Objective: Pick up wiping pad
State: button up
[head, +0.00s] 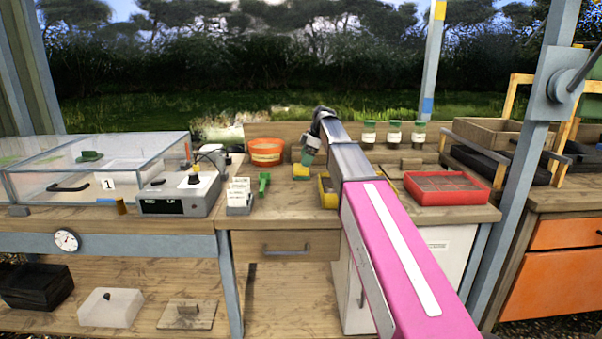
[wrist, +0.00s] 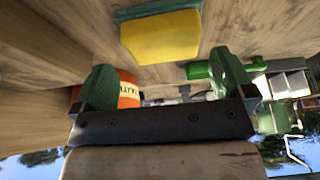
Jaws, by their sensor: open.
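The wiping pad (head: 301,171), yellow with a green layer, rests on the wooden bench in the head view, to the left of the yellow tray. In the wrist view the pad (wrist: 160,36) shows at the top centre, its yellow face large and its green layer along one edge. My gripper (head: 308,152) points down just above the pad in the head view. In the wrist view my gripper (wrist: 165,76) has its two green fingers wide apart, with nothing between them. The pad lies beyond the fingertips, and I cannot tell the exact gap.
An orange pot (head: 265,151) stands behind and left of the pad. A green tool (head: 264,184) and a white labelled box (head: 239,195) are to the left. A yellow tray (head: 326,196) is close on the right, partly behind my arm. A red tray (head: 447,188) is farther right.

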aim_at(301, 167)
jog(key=x, duration=0.4)
jog(key=shift+s+a+f, duration=0.15)
jog(key=shift+a+f, duration=0.1)
jog(key=shift+a, duration=0.05)
jog(key=c, duration=0.5)
jog(key=shift+c, duration=0.2)
jog(key=shift+r, duration=0.1)
jog(key=shift+r, duration=0.4)
jog(key=r, duration=0.3)
jog(key=shift+a+r, duration=0.3)
jog(key=shift+r, duration=0.1)
jog(key=s+a+r, duration=0.1)
jog(key=a+r, duration=0.5)
jog(key=a, duration=0.5)
jog(key=shift+s+r, duration=0.15)
jog(key=shift+s, duration=0.15)
jog(key=shift+o, duration=0.4)
